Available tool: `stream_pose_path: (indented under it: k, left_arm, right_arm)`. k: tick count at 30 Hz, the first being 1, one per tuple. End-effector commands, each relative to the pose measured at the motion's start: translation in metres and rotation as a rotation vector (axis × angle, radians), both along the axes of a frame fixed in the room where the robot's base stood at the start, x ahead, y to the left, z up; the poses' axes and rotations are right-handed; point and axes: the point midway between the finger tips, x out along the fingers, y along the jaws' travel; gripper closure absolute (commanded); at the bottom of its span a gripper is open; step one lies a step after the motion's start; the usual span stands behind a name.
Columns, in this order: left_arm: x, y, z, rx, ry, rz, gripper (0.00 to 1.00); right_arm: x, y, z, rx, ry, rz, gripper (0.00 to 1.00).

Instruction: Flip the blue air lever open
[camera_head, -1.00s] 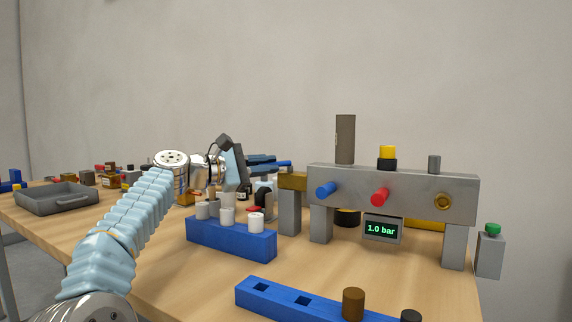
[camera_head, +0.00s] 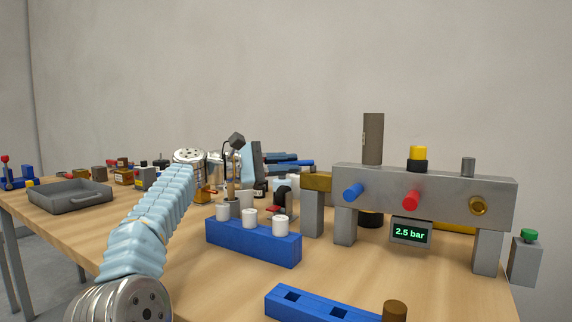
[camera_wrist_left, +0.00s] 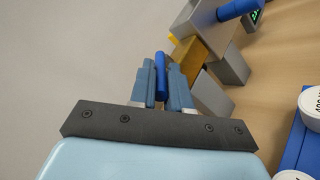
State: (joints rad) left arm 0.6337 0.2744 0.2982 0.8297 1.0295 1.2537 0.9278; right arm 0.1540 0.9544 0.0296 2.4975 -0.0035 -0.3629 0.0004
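A blue bar that looks like the air lever (camera_wrist_left: 160,76) stands between the two fingers of my left gripper (camera_wrist_left: 164,72) in the left wrist view. The fingers lie close along both sides of it; whether they press on it I cannot tell. In the head view my left gripper (camera_head: 291,160) is beside the brass block (camera_head: 317,182) at the left end of the grey manifold (camera_head: 430,188). The lever cannot be made out clearly there among the bluish fingers. The display (camera_head: 410,232) under the manifold reads 2.5 bar. My right gripper is not in view.
A blue knob (camera_head: 353,191) and a red knob (camera_head: 411,200) stick out of the manifold front. A blue rack (camera_head: 252,242) with white-capped vials stands before my left gripper, and another blue rack (camera_head: 315,303) is nearer. A grey tray (camera_head: 70,196) lies at left.

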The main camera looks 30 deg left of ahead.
Motion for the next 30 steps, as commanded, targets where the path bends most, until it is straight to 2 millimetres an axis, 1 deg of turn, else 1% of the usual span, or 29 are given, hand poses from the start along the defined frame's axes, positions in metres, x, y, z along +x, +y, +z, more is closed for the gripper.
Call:
stream_pose_path:
  k: [1, 4, 12, 16, 20, 27, 30]
  left_arm:
    - [0.000, 0.000, 0.000, 0.000, 0.001, 0.001, 0.75]
    - [0.000, 0.000, 0.000, -0.001, 0.001, 0.000, 0.60]
    - [0.000, 0.000, 0.000, 0.000, 0.000, -0.001, 0.60]
    - [-0.008, 0.007, -0.001, 0.000, 0.000, 0.001, 0.60]
    - [-0.026, 0.024, -0.001, 0.001, 0.001, 0.004, 0.60]
    - [-0.071, 0.064, -0.001, 0.000, 0.001, 0.005, 0.60]
    - [-0.086, 0.076, -0.001, 0.000, 0.002, 0.002, 0.60]
  right_arm:
    - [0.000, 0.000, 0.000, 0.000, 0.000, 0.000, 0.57]
    - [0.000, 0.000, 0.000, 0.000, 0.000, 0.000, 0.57]
    - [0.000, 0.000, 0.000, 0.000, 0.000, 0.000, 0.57]
    - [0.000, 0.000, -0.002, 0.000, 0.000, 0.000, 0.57]
    - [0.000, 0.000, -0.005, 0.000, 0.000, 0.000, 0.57]
    - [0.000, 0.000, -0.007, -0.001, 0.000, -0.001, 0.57]
    - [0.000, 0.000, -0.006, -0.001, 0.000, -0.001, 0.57]
